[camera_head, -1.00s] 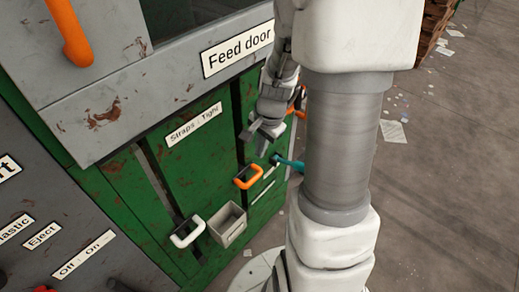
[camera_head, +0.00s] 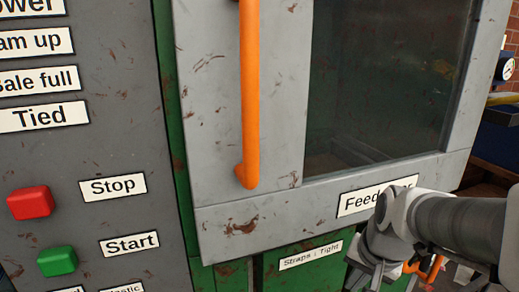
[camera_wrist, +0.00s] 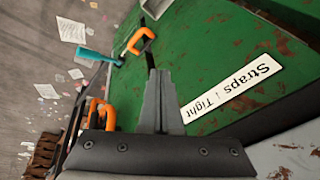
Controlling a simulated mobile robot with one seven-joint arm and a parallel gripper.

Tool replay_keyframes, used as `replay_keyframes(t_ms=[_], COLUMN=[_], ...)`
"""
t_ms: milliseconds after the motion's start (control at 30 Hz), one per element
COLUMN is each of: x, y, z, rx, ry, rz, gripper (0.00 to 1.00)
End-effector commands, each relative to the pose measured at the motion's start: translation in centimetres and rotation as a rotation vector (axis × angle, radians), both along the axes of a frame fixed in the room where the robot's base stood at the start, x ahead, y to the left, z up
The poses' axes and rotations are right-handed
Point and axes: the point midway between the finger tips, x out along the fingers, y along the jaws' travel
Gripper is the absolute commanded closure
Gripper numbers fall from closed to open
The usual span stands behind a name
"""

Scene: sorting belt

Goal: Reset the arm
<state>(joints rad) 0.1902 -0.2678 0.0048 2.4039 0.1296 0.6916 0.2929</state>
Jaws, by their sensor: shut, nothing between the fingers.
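My gripper (camera_wrist: 160,100) is shut and empty in the wrist view, its two fingers together. It points along the green panel (camera_wrist: 205,60) of the machine, beside the "Straps : Tight" label (camera_wrist: 233,90). In the head view my arm comes in from the lower right. My gripper (camera_head: 366,276) hangs below the "Feed door" label, partly cut off by the picture's bottom edge. The arm covers part of that label (camera_head: 365,199).
The grey feed door has a dark window (camera_head: 385,80) and an orange handle (camera_head: 249,100). Red Stop (camera_head: 30,202) and green Start (camera_head: 57,261) buttons are at left. The wrist view shows an orange handle (camera_wrist: 135,42), a teal lever (camera_wrist: 97,56) and littered floor (camera_wrist: 40,60).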

Motion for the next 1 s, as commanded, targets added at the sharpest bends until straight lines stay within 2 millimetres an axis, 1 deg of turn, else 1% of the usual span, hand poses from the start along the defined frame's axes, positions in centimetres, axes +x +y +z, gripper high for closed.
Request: replay_keyframes(t_ms=[33, 200, 300, 500, 600, 667, 767, 1000], x=[-0.9, -3.8, -5.5, -8.6, -8.5, -8.5, -8.5, -8.5], y=[0.8, 2.5, 3.2, 4.0, 4.0, 4.0, 4.0, 4.0], z=[1.3, 4.3, 5.5, 7.2, 10.2, 11.4, 13.7, 19.8], rx=[-0.026, -0.112, -0.160, -0.247, -0.250, -0.249, -0.248, -0.247], ry=[-0.026, -0.087, -0.118, -0.173, -0.166, -0.166, -0.165, -0.166], rz=[0.064, 0.258, 0.354, 0.514, 0.519, 0.517, 0.516, 0.514], gripper=[1.00, 1.00, 1.00, 1.00, 1.00, 1.00, 1.00, 1.00])
